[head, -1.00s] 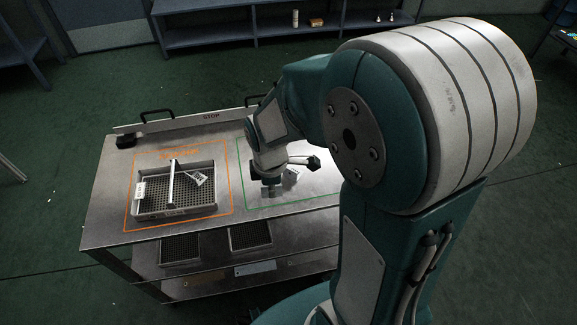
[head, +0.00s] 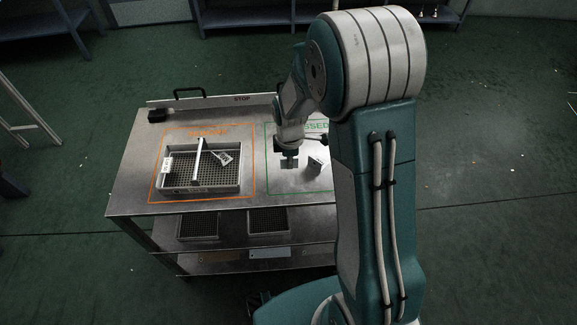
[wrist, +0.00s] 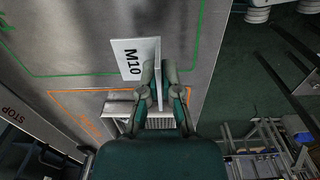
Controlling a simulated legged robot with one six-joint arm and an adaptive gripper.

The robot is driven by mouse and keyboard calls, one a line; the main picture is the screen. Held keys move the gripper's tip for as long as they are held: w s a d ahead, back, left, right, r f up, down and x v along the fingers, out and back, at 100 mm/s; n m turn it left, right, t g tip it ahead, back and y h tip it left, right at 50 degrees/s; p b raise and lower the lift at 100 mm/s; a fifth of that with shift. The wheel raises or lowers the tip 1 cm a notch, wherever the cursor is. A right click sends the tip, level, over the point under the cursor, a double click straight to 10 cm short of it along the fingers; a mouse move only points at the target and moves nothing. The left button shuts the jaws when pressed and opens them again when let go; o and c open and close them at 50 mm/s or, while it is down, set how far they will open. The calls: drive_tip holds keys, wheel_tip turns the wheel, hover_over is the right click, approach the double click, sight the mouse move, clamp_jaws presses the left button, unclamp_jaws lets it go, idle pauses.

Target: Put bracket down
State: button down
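The bracket is a pale angled plate with an M10 label, and it shows in the wrist view (wrist: 134,60). In the wrist view my gripper (wrist: 159,68) has its two fingers close on either side of the bracket's upright edge-on flange, and it looks shut on it. The labelled face extends to the left beyond the fingertips. In the head view my gripper (head: 289,162) is over the green-outlined area (head: 270,182) of the table, with the bracket (head: 316,164) just to its right. I cannot tell whether the bracket touches the table.
A mesh tray (head: 200,187) with a divider and another labelled part (head: 222,159) stands in the orange outline (head: 160,160) at left. A raised STOP rail (head: 210,101) runs along the table's back edge. More mesh trays sit on the shelf below. Green-outlined metal around the bracket looks clear.

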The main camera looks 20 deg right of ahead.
sight(288, 174)
drive_tip(key=w+f, duration=0.2)
drive_tip(key=shift+f, duration=1.85)
drive_tip(key=c, duration=0.8)
unclamp_jaws()
drive_tip(key=shift+f, duration=0.1)
